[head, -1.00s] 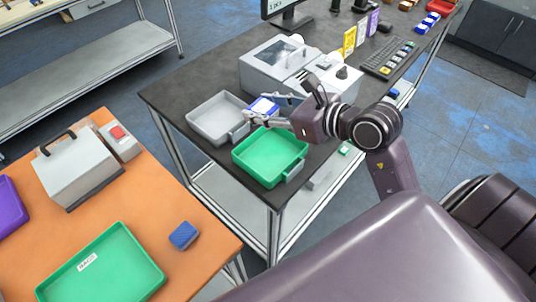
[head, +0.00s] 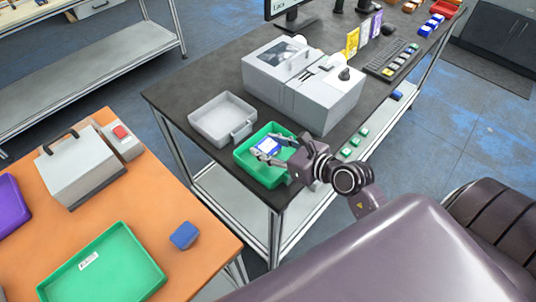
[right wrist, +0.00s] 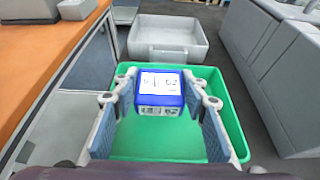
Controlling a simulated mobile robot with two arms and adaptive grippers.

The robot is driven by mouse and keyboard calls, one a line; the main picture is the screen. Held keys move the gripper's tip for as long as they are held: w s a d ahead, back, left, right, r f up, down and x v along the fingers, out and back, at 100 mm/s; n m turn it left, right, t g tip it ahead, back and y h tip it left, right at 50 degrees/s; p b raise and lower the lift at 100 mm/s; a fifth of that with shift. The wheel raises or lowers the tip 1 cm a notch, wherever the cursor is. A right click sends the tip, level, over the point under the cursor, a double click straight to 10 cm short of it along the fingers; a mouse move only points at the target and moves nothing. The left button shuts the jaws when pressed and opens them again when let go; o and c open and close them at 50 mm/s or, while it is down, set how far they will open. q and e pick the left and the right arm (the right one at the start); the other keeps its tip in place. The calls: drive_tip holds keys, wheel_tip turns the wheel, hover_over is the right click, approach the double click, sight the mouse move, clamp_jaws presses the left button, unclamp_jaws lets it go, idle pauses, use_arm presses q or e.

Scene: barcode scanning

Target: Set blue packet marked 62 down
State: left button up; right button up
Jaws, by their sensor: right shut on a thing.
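The blue packet marked 62 (right wrist: 160,92) has a white label and is held between the fingers of my right gripper (right wrist: 160,106). In the head view the packet (head: 267,146) is over the green tray (head: 251,172) on the dark table, and my right gripper (head: 276,151) is shut on it. In the right wrist view the green tray (right wrist: 232,115) lies below and around the packet. I cannot tell whether the packet touches the tray floor. My left gripper is not in view.
A grey tray (head: 213,128) sits beside the green tray, and a grey machine (head: 285,90) stands behind. Small green items (head: 354,141) lie to the right. An orange table (head: 120,207) at left holds another green tray (head: 130,262) and a blue block (head: 184,236).

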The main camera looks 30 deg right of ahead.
drive_tip(key=shift+f, duration=2)
drive_tip(key=shift+f+b, duration=0.15)
drive_tip(key=shift+b, duration=0.15)
drive_tip(key=o, duration=1.3)
